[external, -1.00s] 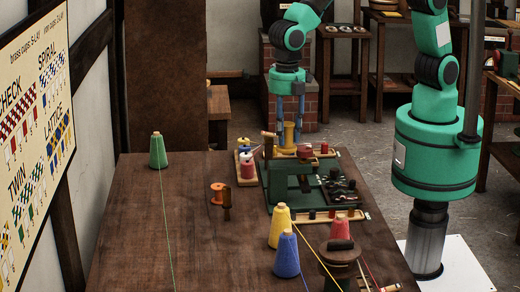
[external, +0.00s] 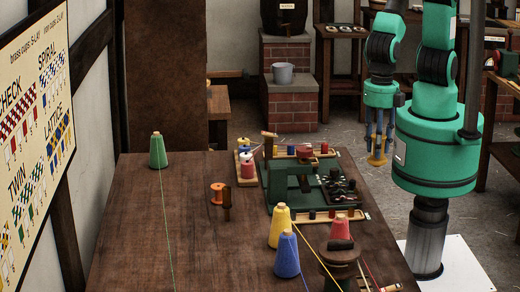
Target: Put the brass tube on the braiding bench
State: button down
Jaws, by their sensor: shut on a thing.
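My gripper (external: 377,150) is at the right of the external view, beside my own base column, with its fingers pointing down. It is shut on the brass tube (external: 377,160), a small yellow-gold piece with a wider lower end. The tube hangs in the air past the right edge of the big wooden table (external: 140,235), over the floor. The fingers hide part of the tube. Several wooden benches show, and I cannot tell from this view which one is the braiding bench.
A green device (external: 290,185) with trays stands on the big table. Yellow (external: 281,225), blue (external: 287,255), red (external: 340,226) and green (external: 158,151) thread cones stand there, with threads running forward. A brick stand (external: 290,105) holds a grey bucket (external: 283,73). A bench (external: 400,18) stands at the back.

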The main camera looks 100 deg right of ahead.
jog(key=s, duration=0.5)
notch_tip(320, 180, down, 10)
jog(key=shift+f+n, duration=0.15)
jog(key=shift+n, duration=0.25)
jog(key=shift+w, duration=0.1)
jog(key=w+a+f+b, duration=0.1)
jog(key=w+a+b, duration=0.1)
jog(key=w+a, duration=0.7)
jog(key=a, duration=0.3)
jog(key=shift+w+a+f, duration=0.25)
jog(key=shift+w+a, duration=0.1)
jog(key=shift+w, duration=0.05)
jog(key=shift+f, duration=0.1)
jog(key=shift+f+b, duration=0.45)
jog(key=shift+f, duration=1.2)
jog(key=shift+f, duration=0.15)
jog(key=c, duration=1.2)
grip_release()
